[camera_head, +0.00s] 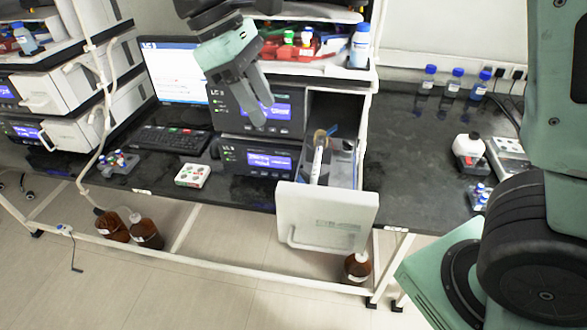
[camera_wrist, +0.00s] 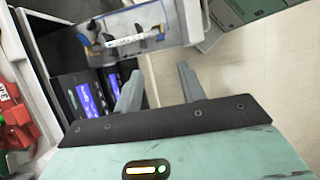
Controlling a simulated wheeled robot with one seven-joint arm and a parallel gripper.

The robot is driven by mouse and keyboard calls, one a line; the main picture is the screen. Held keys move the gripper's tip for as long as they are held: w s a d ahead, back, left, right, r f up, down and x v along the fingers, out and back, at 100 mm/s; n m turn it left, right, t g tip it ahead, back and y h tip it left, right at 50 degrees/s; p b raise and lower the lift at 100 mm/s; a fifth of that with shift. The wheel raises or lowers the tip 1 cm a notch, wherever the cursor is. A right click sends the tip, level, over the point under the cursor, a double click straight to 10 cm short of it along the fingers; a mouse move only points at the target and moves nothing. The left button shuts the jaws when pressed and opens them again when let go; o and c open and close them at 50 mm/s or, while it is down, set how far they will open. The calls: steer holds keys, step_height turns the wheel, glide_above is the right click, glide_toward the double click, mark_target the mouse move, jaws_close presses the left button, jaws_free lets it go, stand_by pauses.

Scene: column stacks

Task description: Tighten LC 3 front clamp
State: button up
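The monitor (camera_head: 172,70) reads LC 3, beside a stack of dark modules with lit blue displays. In this stack a drawer (camera_head: 330,215) with a white front is pulled out. A slim white column (camera_head: 318,160) lies in it, with a blue part at its far end; the column (camera_wrist: 130,40) also shows in the wrist view, with a printed label. Small dark holders sit around the column, but I cannot tell the clamps' state. My gripper (camera_head: 262,115) is in front of the upper module, left of and above the drawer. Its fingers (camera_wrist: 158,85) are apart with nothing between them.
Red and green-capped items stand in a tray (camera_head: 290,45) on top, with a blue-capped bottle (camera_head: 360,45) beside it. Several blue-capped bottles (camera_head: 455,85) stand at the back right. The black bench (camera_head: 415,150) right of the drawer is mostly clear. Brown bottles (camera_head: 146,232) stand below.

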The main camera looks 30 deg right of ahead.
mark_target(300, 179)
steer(key=p+x, duration=0.1)
steer(key=x, duration=1.5)
steer(key=shift+f+p, duration=0.15)
steer(key=shift+p, duration=0.25)
jaws_close()
